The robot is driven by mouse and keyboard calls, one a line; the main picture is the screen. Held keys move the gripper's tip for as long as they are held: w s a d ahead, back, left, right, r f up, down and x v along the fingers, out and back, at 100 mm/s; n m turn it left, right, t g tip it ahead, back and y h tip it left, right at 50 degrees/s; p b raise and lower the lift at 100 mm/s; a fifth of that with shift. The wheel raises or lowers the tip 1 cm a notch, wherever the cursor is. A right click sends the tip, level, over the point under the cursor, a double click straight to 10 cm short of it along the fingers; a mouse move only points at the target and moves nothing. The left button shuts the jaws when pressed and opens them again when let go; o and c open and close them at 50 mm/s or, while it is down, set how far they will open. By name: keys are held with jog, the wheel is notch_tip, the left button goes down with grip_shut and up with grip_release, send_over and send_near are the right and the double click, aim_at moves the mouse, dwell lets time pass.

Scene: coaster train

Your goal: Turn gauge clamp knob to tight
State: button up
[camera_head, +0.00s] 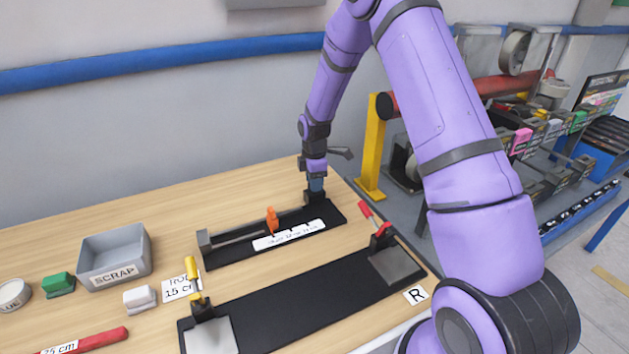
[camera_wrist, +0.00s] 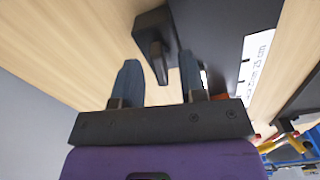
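The long black gauge (camera_head: 220,251) lies on the wooden table, with a white scale strip and an orange piece (camera_head: 272,220) on it. A black block (camera_head: 311,196) stands at its right end, under my gripper (camera_head: 316,188). In the wrist view a dark, bar-shaped knob (camera_wrist: 158,62) sticks up from this block, between the blue fingers of my gripper (camera_wrist: 160,68). The fingers are open, with a gap on both sides of the knob. In the head view the knob itself is hidden by my gripper. I cannot read any tight marking.
In front lies a black fixture (camera_head: 300,297) with a yellow-handled clamp (camera_head: 193,275) at left and a red-handled clamp (camera_head: 372,220) at right. A grey scrap bin (camera_head: 115,255), green block (camera_head: 58,284) and white block (camera_head: 140,298) stand left. A yellow post (camera_head: 374,150) rises beyond the table's right edge.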

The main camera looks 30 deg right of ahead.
grip_shut()
